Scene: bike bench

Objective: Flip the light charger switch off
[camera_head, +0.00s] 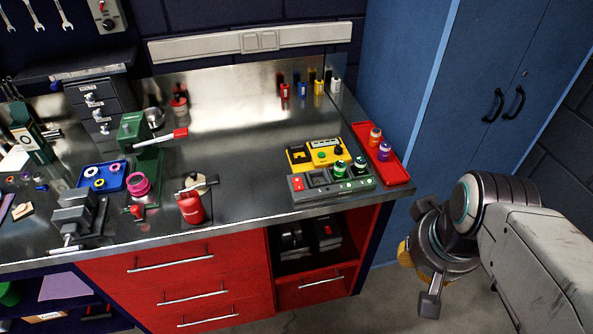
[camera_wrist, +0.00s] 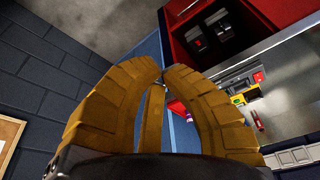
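The light charger (camera_head: 330,187) is a dark grey box near the front right edge of the bench. A red switch (camera_head: 298,184) sits at its left end, and green lights glow on its right part. Two round green-topped items stand in or at its slots. The switch's exact tilt is too small to read. The charger shows small and sideways in the wrist view (camera_wrist: 236,82). My gripper (camera_wrist: 163,76) has yellow fingers whose tips meet, with nothing seen between them. In the head view it hangs right of the bench, well apart from the charger and partly hidden by my arm.
A yellow device (camera_head: 318,154) with a green knob stands behind the charger. A red tray (camera_head: 388,165) with small bottles lies right of it. A blue cabinet (camera_head: 440,90) stands to the right. The bench middle is mostly clear; a red canister (camera_head: 191,208) stands left.

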